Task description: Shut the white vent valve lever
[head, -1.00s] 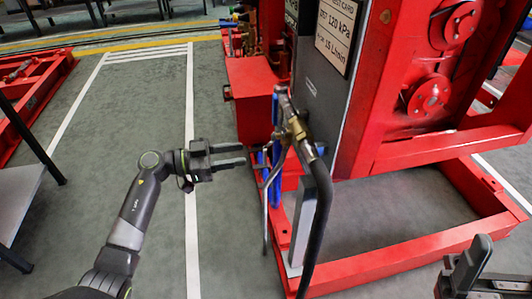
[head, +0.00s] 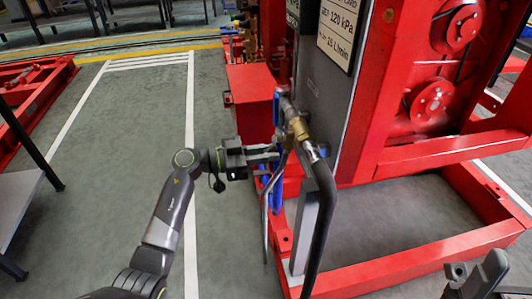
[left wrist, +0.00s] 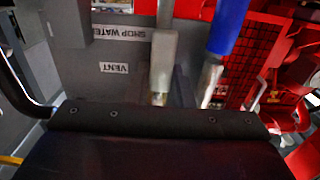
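The white vent valve lever (left wrist: 163,60) hangs as a pale sleeve on a metal shank in the left wrist view, to the right of the VENT label (left wrist: 114,68). A blue lever (left wrist: 228,28) hangs to its right; blue handles also show in the head view (head: 276,108). My left gripper (head: 270,152) reaches rightward to the valve cluster, just left of the brass fitting and hose. Its fingertips are partly lost among the pipes, and I cannot tell contact or finger gap. The white lever is not clear in the head view. My right gripper (head: 474,272) is open and empty at lower right.
A black hose (head: 322,215) with a brass fitting (head: 299,129) hangs in front of the grey panel (head: 312,95). The red pumpset frame (head: 410,262) stands to the right. Bare floor lies to the left, with a dark-legged table at the left edge.

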